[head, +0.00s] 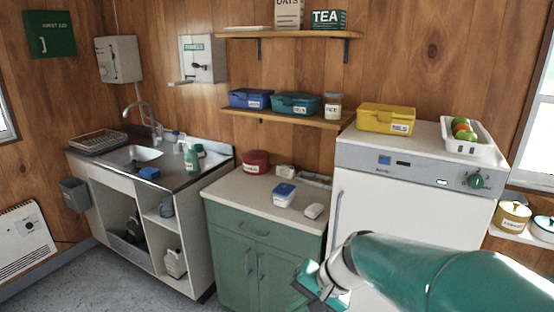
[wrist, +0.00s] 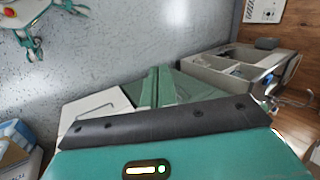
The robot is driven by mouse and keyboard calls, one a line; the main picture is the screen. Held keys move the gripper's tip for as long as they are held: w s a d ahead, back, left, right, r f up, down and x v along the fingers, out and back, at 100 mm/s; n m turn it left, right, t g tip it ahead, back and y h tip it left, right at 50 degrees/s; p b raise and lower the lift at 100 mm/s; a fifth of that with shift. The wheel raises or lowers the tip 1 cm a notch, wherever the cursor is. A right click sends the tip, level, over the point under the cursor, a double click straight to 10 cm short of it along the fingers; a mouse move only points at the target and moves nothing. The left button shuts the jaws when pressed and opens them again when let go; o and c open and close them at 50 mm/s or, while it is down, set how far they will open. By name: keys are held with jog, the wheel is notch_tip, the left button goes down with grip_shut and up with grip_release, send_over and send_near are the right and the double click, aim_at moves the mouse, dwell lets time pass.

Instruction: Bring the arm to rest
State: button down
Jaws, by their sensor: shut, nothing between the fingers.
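My arm reaches in from the lower right of the head view, in front of the white appliance. My gripper (head: 316,288) is at its end, low before the right side of the green cabinet. It is shut with nothing in it, and its lower part is cut off by the picture's edge. In the wrist view a teal casing with a dark strip fills the bottom.
The green cabinet (head: 240,233) bears a red tin (head: 256,163) and a blue-and-white box (head: 284,194). The white appliance (head: 375,200) carries a yellow box (head: 386,118) and a fruit tray. The sink unit (head: 140,165) stands left. Floor (wrist: 150,45) is open.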

jog(key=s+d+r+n+t+h, duration=0.3)
jog(key=s+d+r+h, duration=0.3)
jog(key=s+d, duration=0.5)
jog(key=shift+s+d+r+n+t+h, duration=0.15)
jog(key=shift+s+r+n+t+h, duration=0.15)
jog(key=shift+s+r+n, duration=0.45)
